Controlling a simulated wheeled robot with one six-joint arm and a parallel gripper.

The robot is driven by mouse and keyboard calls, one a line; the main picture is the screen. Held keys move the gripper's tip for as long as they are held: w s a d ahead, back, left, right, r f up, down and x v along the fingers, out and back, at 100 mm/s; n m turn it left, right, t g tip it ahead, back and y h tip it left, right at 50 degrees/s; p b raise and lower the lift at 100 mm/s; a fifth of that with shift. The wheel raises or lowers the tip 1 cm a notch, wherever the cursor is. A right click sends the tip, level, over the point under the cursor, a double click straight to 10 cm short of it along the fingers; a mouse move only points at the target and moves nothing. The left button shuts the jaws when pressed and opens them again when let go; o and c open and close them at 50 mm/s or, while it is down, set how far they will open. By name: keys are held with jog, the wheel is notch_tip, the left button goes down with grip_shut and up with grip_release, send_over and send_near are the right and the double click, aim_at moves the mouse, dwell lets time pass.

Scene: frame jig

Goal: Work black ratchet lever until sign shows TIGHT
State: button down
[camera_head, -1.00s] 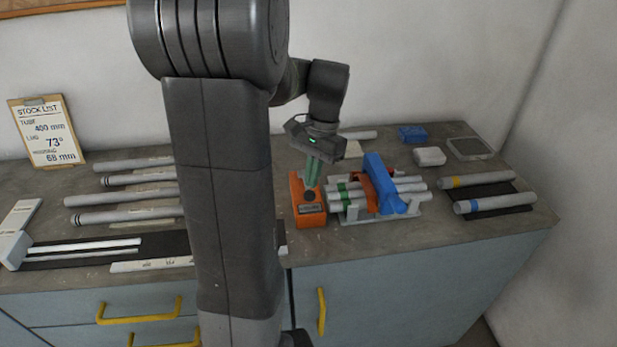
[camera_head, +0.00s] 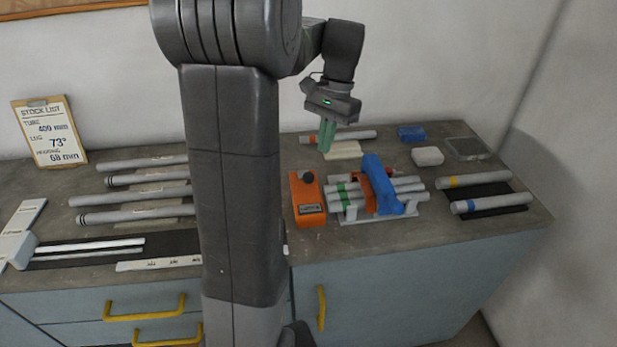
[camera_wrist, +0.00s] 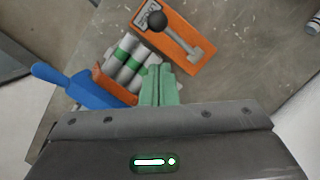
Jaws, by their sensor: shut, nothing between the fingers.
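The orange ratchet unit (camera_head: 308,213) lies on the bench, left of the clamped tubes. Its black ball-topped lever (camera_head: 307,177) stands at the far end in the head view, and the black ball (camera_wrist: 157,20) also shows in the wrist view. My gripper (camera_head: 325,150) is shut and empty, with green fingers pointing down, above and behind the ratchet unit, apart from the lever.
Grey tubes with green bands (camera_head: 352,203) sit in a cradle with a blue clamp (camera_head: 379,178) and an orange piece, close right of the ratchet unit. Banded tubes (camera_head: 490,202) lie farther right. A blue block (camera_head: 411,133) and a white block (camera_head: 428,156) stand behind.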

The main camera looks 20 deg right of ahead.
jog(key=s+v, duration=0.1)
jog(key=v, duration=0.6)
jog(key=shift+w, duration=0.5)
jog(key=shift+a+r+p, duration=0.1)
jog(key=shift+a+p, duration=0.05)
jog(key=shift+p, duration=0.45)
jog(key=s+a+f+p, duration=0.1)
jog(key=a+p, duration=0.1)
jog(key=p, duration=0.2)
jog(key=s+a+f+p, duration=0.1)
jog(key=f+p, duration=0.1)
jog(key=p, duration=0.3)
jog(key=shift+s+a+f, duration=0.15)
jog(key=shift+a+f, duration=0.2)
jog(key=shift+a, duration=0.05)
jog(key=shift+f, duration=0.1)
